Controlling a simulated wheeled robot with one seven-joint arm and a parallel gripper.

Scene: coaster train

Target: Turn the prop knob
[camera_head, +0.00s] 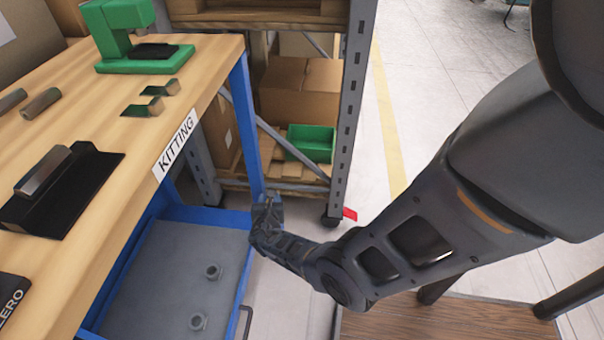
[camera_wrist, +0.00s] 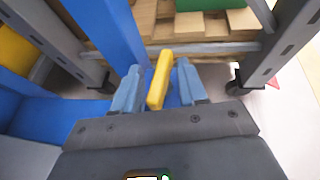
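A yellow bar-shaped piece, which looks like the prop knob (camera_wrist: 160,80), stands between my gripper's fingers in the wrist view. It tilts slightly to the right at its far end. My gripper (camera_wrist: 158,88) is open around it, with a narrow gap visible on each side. In the head view my gripper (camera_head: 266,212) is beside the corner post of the blue-framed workbench, low down near the lower shelf. The yellow knob cannot be made out in the head view.
The wooden bench top (camera_head: 95,130) carries a green device (camera_head: 135,50) and dark blocks. The grey lower shelf (camera_head: 175,265) has two small round bolts. A wheeled rack (camera_head: 345,110) with boxes and a green bin (camera_head: 312,143) stands behind. Clear floor lies to its right.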

